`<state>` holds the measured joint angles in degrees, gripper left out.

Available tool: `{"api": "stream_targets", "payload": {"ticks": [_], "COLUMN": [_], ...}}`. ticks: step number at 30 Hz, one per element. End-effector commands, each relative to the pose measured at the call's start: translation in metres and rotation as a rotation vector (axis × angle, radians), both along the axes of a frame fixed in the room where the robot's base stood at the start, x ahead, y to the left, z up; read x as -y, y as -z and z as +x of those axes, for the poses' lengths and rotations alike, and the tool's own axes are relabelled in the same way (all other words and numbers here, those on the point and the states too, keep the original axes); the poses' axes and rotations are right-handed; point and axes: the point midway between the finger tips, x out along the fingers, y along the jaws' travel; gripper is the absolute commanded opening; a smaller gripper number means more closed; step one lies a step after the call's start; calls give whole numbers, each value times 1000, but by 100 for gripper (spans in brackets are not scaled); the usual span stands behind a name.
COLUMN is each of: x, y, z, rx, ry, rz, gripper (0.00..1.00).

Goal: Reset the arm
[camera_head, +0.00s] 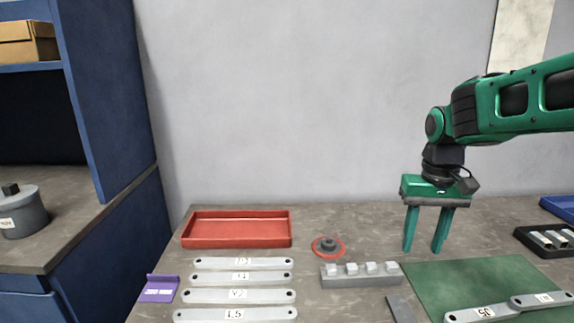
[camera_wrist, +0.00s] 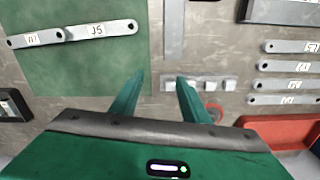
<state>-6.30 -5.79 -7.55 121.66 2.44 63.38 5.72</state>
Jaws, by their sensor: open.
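My green gripper (camera_head: 425,248) hangs from the arm above the back of the table, fingers pointing down. Its jaws are apart and nothing is between them. In the wrist view the two fingers (camera_wrist: 158,82) show open over the table, near the green mat and a grey block with several raised pegs. The arm reaches in from the right in the head view. In the head view the gripper is to the right of the pegged block (camera_head: 360,274) and above the back part of the green mat (camera_head: 470,268).
Several labelled brackets (camera_head: 240,279) lie stacked in a row at left, with a purple holder (camera_head: 159,289) beside them. A red tray (camera_head: 237,243) looks empty. A red ring with a grey part (camera_head: 328,246) stands near it. Two brackets (camera_head: 490,311) lie on the mat; a black tray (camera_head: 545,247) is at right.

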Motion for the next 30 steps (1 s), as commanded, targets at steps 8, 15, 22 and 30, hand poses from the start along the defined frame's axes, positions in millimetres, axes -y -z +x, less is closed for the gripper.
{"api": "stream_targets", "payload": {"ticks": [8,15,22,30], "x": [78,95,96,96], "y": [23,48,55,55], "z": [-132,-206,-222,-221], "rx": [1,-3,-4,-4], "ry": [247,373,399,397], "rz": [5,12,14,14], "gripper": [42,42,42,31]}}
